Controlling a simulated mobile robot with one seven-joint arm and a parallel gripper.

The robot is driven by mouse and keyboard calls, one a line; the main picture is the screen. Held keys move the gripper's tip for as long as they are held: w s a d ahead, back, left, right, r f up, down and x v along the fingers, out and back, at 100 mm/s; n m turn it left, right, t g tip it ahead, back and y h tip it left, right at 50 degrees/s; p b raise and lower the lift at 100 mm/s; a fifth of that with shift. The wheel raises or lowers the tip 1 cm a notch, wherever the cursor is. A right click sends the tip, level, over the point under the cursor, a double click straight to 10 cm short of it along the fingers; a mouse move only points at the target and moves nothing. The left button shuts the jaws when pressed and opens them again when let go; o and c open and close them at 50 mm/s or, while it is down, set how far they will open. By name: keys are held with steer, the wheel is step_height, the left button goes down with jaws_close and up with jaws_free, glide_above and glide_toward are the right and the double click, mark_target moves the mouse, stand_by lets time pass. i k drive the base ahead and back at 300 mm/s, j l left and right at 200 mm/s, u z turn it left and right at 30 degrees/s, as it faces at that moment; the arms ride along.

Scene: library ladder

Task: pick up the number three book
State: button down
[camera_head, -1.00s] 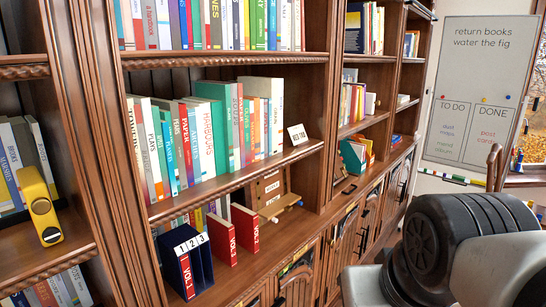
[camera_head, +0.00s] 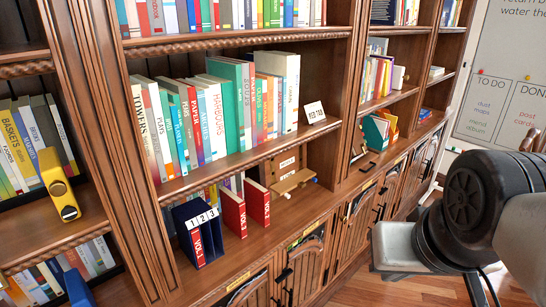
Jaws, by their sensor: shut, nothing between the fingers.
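Two red books stand on the lower shelf, a left one (camera_head: 233,213) and a right one (camera_head: 257,202). Both spines start with "VOL", but the numerals are too small to read, so I cannot tell which is number three. To their left stands a dark blue slipcase (camera_head: 216,240) with labels 1, 2 and 3 along its top. A red book (camera_head: 197,248) marked VOL 1 is in its left slot; the other slots look empty.
A wooden stand (camera_head: 292,181) is right of the red books. Upright books fill the shelf above, with a small sign (camera_head: 314,112) at its end. A yellow device (camera_head: 58,186) sits on the left shelf. Floor (camera_head: 380,288) shows below the cabinets.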

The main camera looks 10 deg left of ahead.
mark_target(233, 207)
steer(key=i+l+u, duration=0.1)
steer(key=l+u, duration=0.65)
steer(key=u, duration=0.9)
steer(key=i+l, duration=0.05)
